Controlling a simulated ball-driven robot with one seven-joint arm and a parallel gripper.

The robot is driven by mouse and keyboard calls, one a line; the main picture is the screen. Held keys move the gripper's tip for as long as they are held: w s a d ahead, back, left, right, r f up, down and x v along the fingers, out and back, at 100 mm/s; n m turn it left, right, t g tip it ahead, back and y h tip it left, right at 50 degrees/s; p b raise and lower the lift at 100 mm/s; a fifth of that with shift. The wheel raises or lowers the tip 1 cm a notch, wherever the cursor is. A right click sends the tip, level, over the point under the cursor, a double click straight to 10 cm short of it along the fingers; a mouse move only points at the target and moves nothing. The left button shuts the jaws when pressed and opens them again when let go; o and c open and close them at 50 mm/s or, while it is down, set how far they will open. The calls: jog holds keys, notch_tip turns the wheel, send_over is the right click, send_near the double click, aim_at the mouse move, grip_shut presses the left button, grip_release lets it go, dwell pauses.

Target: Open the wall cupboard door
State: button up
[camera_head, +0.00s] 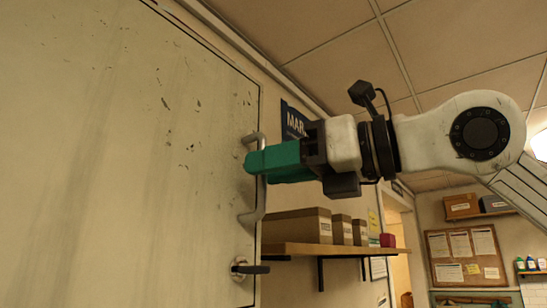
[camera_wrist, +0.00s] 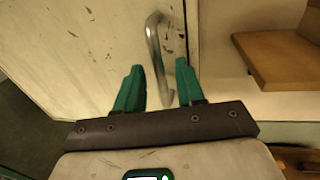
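The cupboard door (camera_head: 120,160) is a large scuffed off-white panel filling the left of the head view; it looks shut, with a thin dark seam along its right edge. A grey metal bar handle (camera_head: 252,217) stands upright near that edge. In the wrist view the door (camera_wrist: 75,50) and the handle (camera_wrist: 153,40) also show. My gripper (camera_head: 254,161) has green fingers and reaches the handle from the right. In the wrist view my gripper (camera_wrist: 160,66) is open, with the bar between the fingers and a gap on both sides. In the head view the fingers hide the handle's middle.
A small dark lever (camera_head: 252,269) sits on the door below the handle. A wooden shelf (camera_head: 335,251) with cardboard boxes (camera_head: 297,226) juts from the wall to the right, below my gripper. The shelf (camera_wrist: 280,60) is also right in the wrist view.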

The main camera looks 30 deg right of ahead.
jog(key=shift+w+a, duration=0.1)
jog(key=shift+w, duration=0.1)
grip_shut()
dwell(0.3)
dwell(0.3)
